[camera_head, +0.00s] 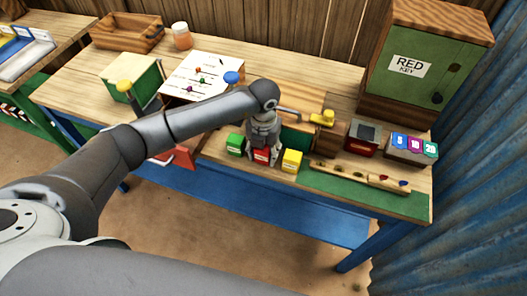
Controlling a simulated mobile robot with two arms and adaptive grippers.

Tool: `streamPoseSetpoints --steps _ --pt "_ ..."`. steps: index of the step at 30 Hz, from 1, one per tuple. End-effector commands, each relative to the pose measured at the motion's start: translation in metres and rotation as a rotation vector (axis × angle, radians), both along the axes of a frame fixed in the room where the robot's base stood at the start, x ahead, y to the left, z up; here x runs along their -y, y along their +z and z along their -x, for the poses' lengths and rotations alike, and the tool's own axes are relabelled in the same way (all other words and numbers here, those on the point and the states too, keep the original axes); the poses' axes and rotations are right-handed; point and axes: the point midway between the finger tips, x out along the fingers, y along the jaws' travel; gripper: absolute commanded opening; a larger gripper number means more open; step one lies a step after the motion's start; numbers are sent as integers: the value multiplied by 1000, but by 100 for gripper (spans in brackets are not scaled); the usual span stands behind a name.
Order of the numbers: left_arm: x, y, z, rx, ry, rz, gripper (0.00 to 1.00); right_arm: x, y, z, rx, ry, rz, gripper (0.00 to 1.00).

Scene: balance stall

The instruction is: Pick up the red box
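The red box (261,155) stands on the front part of the wooden table, between a green box (235,144) on its left and a yellow box (292,160) on its right. My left gripper (262,149) points down over the red box, with its fingers at the box's upper part. The gripper hides the top of the box. I cannot tell whether the fingers are closed on it. My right gripper is not in view.
A scale-like device (362,138) and a block with numbered cards (412,147) stand to the right. A green cabinet marked "RED KEY" (418,65) stands at the back right. A wooden rail (360,176) lies along the front edge. A wooden crate (127,32) is at the back left.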

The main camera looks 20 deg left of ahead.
Motion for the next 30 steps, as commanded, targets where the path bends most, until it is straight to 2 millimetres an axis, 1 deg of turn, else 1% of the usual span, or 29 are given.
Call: streamPoseSetpoints --steps 1,3,5,13,17,20,22,23,26,30 --pt "0 0 0 0 0 0 35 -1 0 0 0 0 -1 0" --pt "0 0 0 0 0 0 26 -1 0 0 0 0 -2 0" --pt "0 0 0 0 0 0 19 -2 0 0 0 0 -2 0" --pt "0 1 -1 1 0 0 19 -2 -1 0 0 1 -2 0" --pt "-1 7 -1 3 0 -1 19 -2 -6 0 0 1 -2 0" --pt "0 16 -1 5 -1 0 19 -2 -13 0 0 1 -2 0" --pt "0 27 -2 7 -1 0 19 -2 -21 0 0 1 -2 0" --pt "-2 32 0 4 -1 0 19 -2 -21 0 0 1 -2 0" --pt "-9 46 11 4 0 0 19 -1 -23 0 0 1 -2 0" --pt "-20 71 29 6 -2 -1 19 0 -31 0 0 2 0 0"
